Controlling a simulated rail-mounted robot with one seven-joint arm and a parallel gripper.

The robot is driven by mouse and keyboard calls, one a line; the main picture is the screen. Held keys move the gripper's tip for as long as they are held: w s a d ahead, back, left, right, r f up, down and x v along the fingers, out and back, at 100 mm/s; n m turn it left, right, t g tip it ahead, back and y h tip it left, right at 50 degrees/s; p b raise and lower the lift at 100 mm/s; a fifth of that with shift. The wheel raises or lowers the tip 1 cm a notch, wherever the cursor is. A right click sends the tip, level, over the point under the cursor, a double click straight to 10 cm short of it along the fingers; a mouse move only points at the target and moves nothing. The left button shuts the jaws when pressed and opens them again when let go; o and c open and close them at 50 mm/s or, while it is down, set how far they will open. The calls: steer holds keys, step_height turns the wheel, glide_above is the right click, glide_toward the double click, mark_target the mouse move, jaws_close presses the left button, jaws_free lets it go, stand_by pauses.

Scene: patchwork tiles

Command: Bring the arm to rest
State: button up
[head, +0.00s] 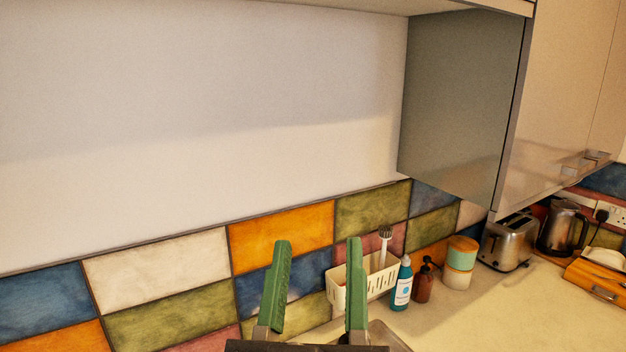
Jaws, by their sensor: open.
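My gripper (314,285) shows at the bottom middle of the head view. Its two green fingers point up and stand apart, with nothing between them. It is open and empty, in front of the tiled wall. The right finger overlaps the white caddy (338,292) in the picture; I cannot tell how far apart they are in depth. The rest of my arm is below the frame.
The caddy holds a brush (384,243). Beside it stand a blue bottle (401,284), a brown bottle (423,285) and stacked tubs (459,263). A toaster (507,243) and kettle (563,229) stand farther right. A wall cupboard (462,105) hangs above the counter (515,315), whose front is clear.

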steer(key=s+r+m+y, duration=0.1)
steer(key=s+r+y, duration=0.1)
steer(key=s, duration=0.3)
step_height(320, 180, up, 19)
steer(key=p, duration=1.9)
steer(key=shift+s+a+r+t+y, duration=0.15)
steer(key=shift+s+a+t+y, duration=0.1)
steer(key=shift+a+t+y, duration=0.05)
